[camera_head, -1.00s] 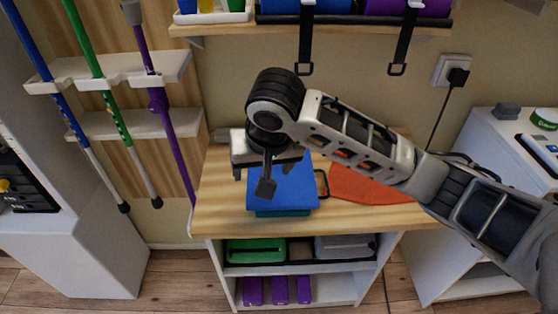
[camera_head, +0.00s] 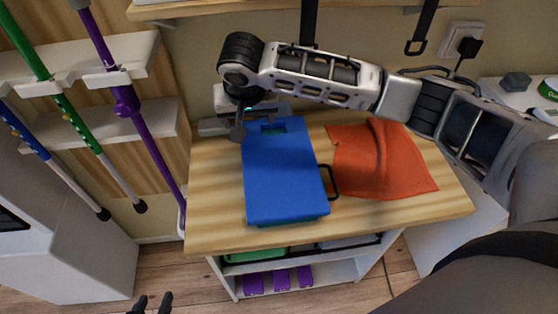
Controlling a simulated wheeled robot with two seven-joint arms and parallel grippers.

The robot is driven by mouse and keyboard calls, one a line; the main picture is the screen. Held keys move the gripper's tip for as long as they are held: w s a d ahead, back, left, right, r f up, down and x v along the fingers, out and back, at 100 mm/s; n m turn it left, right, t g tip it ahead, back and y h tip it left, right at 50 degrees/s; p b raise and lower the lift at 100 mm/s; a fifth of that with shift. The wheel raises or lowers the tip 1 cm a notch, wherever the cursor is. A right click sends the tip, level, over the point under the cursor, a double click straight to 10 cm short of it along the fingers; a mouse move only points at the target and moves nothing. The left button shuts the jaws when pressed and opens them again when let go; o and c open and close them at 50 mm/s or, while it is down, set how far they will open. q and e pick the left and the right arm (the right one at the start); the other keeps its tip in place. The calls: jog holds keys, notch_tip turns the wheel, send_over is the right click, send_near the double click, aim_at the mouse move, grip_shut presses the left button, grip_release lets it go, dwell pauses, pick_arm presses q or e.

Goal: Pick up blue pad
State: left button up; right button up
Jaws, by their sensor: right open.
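The blue pad (camera_head: 280,178) lies flat on the wooden table top (camera_head: 215,215). A teal layer shows under its front edge and in a notch at its far end. A black loop sticks out at its right side. My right gripper (camera_head: 260,120) is open at the pad's far left corner, pointing down, one finger beside the left edge and the other near the far edge. Whether it touches the pad cannot be told. My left gripper (camera_head: 152,302) shows only its two dark fingertips at the bottom edge, apart, with nothing visible between them.
An orange-red cloth (camera_head: 380,165) lies right of the pad. My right arm spans the back of the table. Poles (camera_head: 125,95) hang in a rack at left. A shelf with bins (camera_head: 255,254) and purple blocks (camera_head: 278,280) is below. The table's front left is clear.

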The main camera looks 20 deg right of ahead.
aim_at(250, 130)
jog(key=shift+x, duration=3.4)
jog(key=shift+w+d+r, duration=0.15)
jog(key=shift+w, duration=0.05)
jog(key=c, duration=1.2)
jog(key=shift+r, duration=0.15)
jog(key=shift+r, duration=0.25)
notch_tip(250, 130, up, 3)
jog(key=shift+f, duration=0.2)
jog(key=s+d+r, duration=0.5)
jog(key=s+r, duration=0.4)
jog(key=s, duration=0.4)
jog(key=shift+d+r, duration=0.2)
jog(key=shift+r, duration=0.1)
